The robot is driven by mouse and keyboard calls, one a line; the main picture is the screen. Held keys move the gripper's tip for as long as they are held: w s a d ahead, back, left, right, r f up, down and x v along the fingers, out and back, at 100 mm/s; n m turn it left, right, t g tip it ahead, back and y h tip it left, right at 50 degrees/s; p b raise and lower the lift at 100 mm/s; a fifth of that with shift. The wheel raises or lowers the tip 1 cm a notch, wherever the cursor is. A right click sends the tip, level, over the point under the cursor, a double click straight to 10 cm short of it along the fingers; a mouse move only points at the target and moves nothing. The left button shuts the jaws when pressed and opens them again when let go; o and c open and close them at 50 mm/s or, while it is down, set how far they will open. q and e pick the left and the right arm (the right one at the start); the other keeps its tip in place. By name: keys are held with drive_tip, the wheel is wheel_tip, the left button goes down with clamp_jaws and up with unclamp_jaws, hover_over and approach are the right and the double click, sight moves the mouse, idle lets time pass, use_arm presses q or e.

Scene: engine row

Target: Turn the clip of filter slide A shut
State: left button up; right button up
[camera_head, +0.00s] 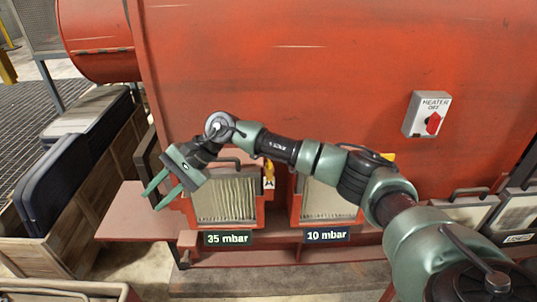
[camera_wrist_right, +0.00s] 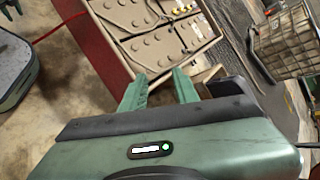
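A filter slide (camera_head: 226,199) with a pleated pale filter sits in a red frame above the "35 mbar" sign. A second filter slide (camera_head: 328,200) sits above the "10 mbar" sign, partly hidden by my right arm. My right gripper (camera_head: 156,197) is open and empty, left of the first slide and apart from the clip. Its two green fingers stand apart in the wrist view (camera_wrist_right: 159,75). My left gripper is not in view.
A red housing (camera_head: 300,60) rises behind the slides, with a heater switch box (camera_head: 427,114) on its right. A wooden crate (camera_head: 75,225) with dark panels stands at left. The wrist view shows a tray of batteries (camera_wrist_right: 150,35) and a caged tank (camera_wrist_right: 290,40).

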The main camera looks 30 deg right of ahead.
drive_tip(key=w+d+r+n+h, duration=0.1)
drive_tip(key=d+h, duration=0.2)
drive_tip(key=d, duration=0.6)
drive_tip(key=w+d+r+n+h, duration=0.1)
drive_tip(key=d+n+h, duration=0.15)
drive_tip(key=d, duration=0.55)
drive_tip(key=g+h, duration=0.2)
drive_tip(key=h, duration=0.3)
approach(269, 166)
drive_tip(key=shift+w+d+f, duration=0.1)
drive_tip(key=shift+w+d, duration=0.9)
drive_tip(key=shift+w, duration=0.1)
wheel_tip(269, 166, down, 7)
drive_tip(key=shift+r+p, duration=0.1)
drive_tip(key=shift+p, duration=0.9)
drive_tip(key=shift+a+f, duration=0.1)
drive_tip(key=shift+f, duration=0.35)
clamp_jaws()
